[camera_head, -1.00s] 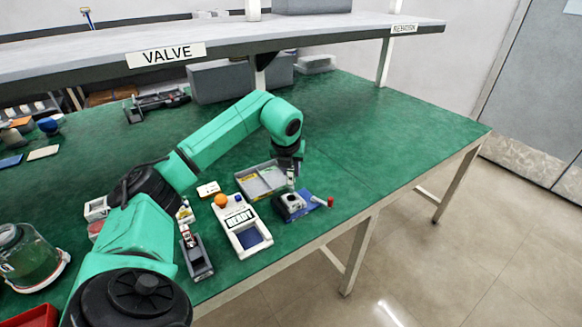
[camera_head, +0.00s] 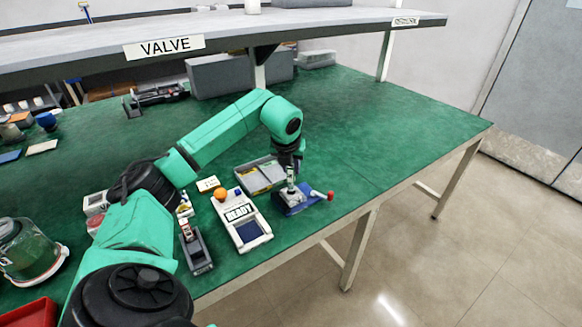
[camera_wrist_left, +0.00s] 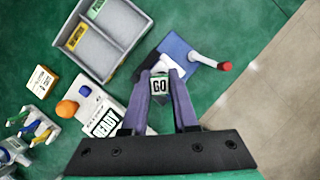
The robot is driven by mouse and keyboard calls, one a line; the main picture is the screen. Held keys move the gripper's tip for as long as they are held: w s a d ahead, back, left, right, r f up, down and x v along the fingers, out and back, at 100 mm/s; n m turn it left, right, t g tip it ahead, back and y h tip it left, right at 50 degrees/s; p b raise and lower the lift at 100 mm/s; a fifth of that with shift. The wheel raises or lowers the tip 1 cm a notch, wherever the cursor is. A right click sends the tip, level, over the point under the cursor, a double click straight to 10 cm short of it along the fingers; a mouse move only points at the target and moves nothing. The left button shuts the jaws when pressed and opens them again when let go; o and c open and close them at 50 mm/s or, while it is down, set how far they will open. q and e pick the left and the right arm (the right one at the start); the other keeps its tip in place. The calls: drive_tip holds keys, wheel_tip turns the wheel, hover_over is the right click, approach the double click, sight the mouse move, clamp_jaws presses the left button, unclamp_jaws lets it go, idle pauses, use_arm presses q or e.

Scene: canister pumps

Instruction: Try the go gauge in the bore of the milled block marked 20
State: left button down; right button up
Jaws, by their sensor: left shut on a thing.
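My left gripper (camera_head: 291,176) points down over the small blue fixture near the table's front edge. It is shut on the go gauge (camera_wrist_left: 160,86), whose GO label faces the wrist camera between the fingers. The gauge also shows as a small pale upright piece (camera_head: 291,184) in the head view. A milled block (camera_head: 283,196) sits on the blue fixture, directly under the gauge and largely hidden by it. I cannot read a 20 on it, nor tell whether the gauge's tip is inside the bore. My right gripper is not in view.
The blue fixture (camera_wrist_left: 180,47) has a lever with a red knob (camera_wrist_left: 225,67). Beside it are a grey two-compartment tray (camera_head: 249,185) and a white READY device (camera_head: 224,213) with an orange ball (camera_head: 220,194). The table (camera_head: 390,125) is clear to the right.

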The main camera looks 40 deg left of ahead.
use_arm(q)
drive_tip(key=shift+f+b, duration=0.9)
drive_tip(key=shift+f, duration=0.5)
idle(0.4)
drive_tip(key=shift+r, duration=0.15)
idle(0.7)
drive_tip(key=shift+r+p, duration=1.05)
drive_tip(key=shift+r, duration=0.15)
wheel_tip(320, 180, up, 5)
drive_tip(key=p, duration=0.4)
drive_tip(key=shift+r, duration=0.1)
